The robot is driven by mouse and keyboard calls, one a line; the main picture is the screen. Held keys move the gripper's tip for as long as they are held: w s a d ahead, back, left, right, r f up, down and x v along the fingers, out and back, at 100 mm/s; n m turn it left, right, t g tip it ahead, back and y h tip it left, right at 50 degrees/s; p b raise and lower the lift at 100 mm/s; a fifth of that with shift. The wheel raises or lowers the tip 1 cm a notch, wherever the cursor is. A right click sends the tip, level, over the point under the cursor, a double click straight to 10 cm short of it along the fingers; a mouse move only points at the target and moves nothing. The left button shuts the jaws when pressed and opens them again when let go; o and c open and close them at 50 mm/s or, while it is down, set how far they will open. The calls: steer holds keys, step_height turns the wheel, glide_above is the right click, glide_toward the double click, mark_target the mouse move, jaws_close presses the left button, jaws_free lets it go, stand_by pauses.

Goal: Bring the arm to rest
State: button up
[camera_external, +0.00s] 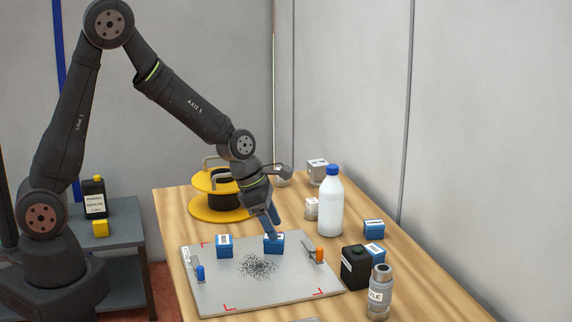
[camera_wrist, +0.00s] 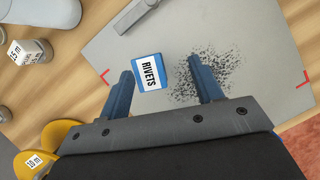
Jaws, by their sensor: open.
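My gripper (camera_external: 274,230) is low over the grey board (camera_external: 215,292), pointing down at a blue box (camera_external: 273,244). In the wrist view my gripper (camera_wrist: 164,80) is open, with its two blue fingers spread. The blue box labelled RIVETS (camera_wrist: 149,72) shows between the fingers, nearer the left one. Nothing is clamped between the fingers. I cannot tell whether a finger touches the box. My arm is bent, reaching from its base at the left over the wooden table (camera_external: 420,285).
A second blue box (camera_external: 224,246) and scattered dark bits (camera_external: 257,267) are on the board. A yellow spool (camera_external: 212,205) stands behind my wrist. A white bottle (camera_external: 330,205), black container (camera_external: 355,267) and grey cylinder (camera_external: 379,293) stand right of the board.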

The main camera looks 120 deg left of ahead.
steer(key=w+d+r, duration=0.2)
steer(key=d+r, duration=0.4)
steer(key=d, duration=0.3)
steer(key=s+a+f+n, duration=0.1)
steer(key=s+a, duration=0.2)
steer(key=a, duration=1.2)
steer(key=s+a+f+n, duration=0.1)
steer(key=s+a, duration=0.2)
steer(key=a, duration=1.3)
steer(key=shift+a+f+y, duration=0.15)
steer(key=shift+f+y, duration=0.25)
steer(key=shift+o, duration=0.4)
steer(key=shift+r, duration=0.1)
